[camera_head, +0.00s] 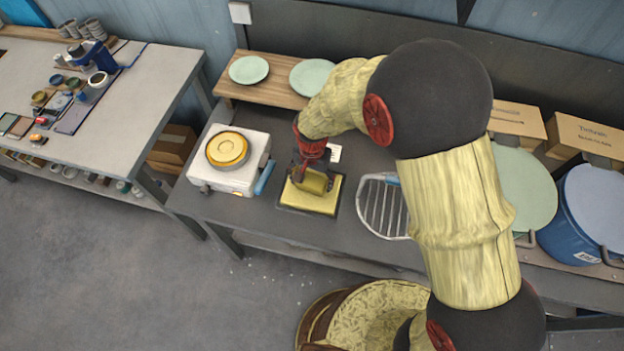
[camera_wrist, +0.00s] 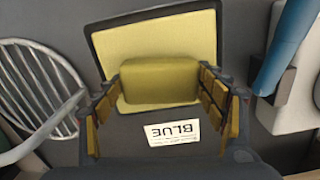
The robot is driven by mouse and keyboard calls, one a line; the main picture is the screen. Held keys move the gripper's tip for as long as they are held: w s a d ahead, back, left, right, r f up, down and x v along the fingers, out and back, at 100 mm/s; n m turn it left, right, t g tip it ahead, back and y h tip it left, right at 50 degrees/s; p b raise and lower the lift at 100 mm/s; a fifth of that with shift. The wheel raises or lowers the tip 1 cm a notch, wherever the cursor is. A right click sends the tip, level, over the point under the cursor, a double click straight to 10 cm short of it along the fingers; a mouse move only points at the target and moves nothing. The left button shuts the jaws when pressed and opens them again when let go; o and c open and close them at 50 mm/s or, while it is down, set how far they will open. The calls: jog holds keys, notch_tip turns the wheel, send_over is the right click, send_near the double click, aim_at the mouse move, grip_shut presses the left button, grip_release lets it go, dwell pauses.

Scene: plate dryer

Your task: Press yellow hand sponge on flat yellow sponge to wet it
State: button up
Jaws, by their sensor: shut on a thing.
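The flat yellow sponge (camera_head: 325,207) lies in a dark shallow tray on the grey table; it also shows in the wrist view (camera_wrist: 160,38). The yellow hand sponge (camera_head: 316,183) is a small block over the back part of the flat sponge, and in the wrist view (camera_wrist: 160,82) it overlaps the flat sponge's near edge. My gripper (camera_head: 310,178) points down and is shut on the hand sponge, with a finger at each side of it in the wrist view (camera_wrist: 162,84). I cannot tell whether the two sponges touch.
A white device with a yellow round top (camera_head: 228,149) stands to the left, with a blue handle (camera_head: 265,178). A wire rack (camera_head: 382,208) is to the right. A "BLUE" label (camera_wrist: 175,133) lies by the tray. Green plates (camera_head: 249,70) rest on a wooden board behind.

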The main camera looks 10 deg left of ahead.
jog(key=shift+s+f+b, duration=0.1)
jog(key=shift+f+b, duration=0.2)
jog(key=shift+f, duration=0.4)
dwell(1.8)
jog(key=shift+r, duration=0.1)
jog(key=shift+r+p, duration=2.35)
jog(key=shift+r, duration=1.15)
